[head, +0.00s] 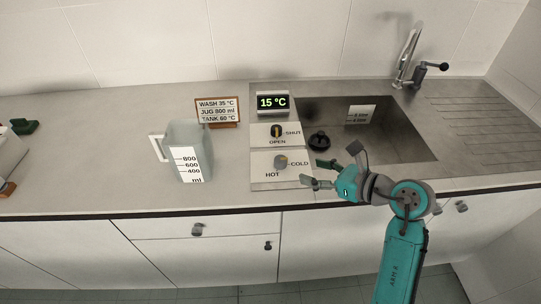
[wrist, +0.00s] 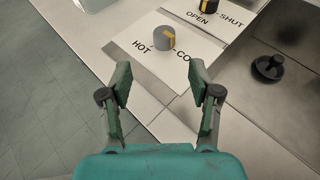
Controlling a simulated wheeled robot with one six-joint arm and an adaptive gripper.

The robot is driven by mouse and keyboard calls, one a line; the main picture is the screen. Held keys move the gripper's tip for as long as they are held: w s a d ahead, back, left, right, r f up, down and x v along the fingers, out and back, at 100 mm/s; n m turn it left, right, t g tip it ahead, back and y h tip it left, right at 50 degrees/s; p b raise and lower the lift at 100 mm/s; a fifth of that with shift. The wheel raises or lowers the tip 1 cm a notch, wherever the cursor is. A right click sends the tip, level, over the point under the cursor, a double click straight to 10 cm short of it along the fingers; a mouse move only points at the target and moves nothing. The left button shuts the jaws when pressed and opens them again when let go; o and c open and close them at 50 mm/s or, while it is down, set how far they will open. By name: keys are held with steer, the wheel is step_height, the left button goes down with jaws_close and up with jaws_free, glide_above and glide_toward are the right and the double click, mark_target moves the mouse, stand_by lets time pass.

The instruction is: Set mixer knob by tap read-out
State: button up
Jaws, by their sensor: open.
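The grey mixer knob (head: 281,162) sits on a white plate marked HOT and COLD; in the wrist view the knob (wrist: 164,38) has a yellow mark. The tap read-out (head: 273,102) shows 15 °C in green. A dark open/shut knob (head: 276,131) with a yellow mark sits on the plate above; it also shows in the wrist view (wrist: 208,5). My gripper (head: 314,173) is open and empty, just right of the mixer knob. In the wrist view its fingers (wrist: 162,88) are spread, with the knob beyond them, not touched.
A sign (head: 218,111) reads WASH 35 °C, JUG 800 ml, TANK 60 °C. A clear jug (head: 188,152) with a scale stands at left. The sink (head: 385,135) with a tap (head: 408,55) is at right. A black plug (head: 319,141) lies near the sink's left edge.

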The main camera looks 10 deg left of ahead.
mark_target(283, 161)
steer(key=shift+w+a, duration=0.25)
steer(key=shift+w, duration=0.25)
steer(key=x, duration=1)
steer(key=shift+w+f, duration=0.15)
steer(key=shift+f, duration=0.05)
steer(key=c, duration=1.2)
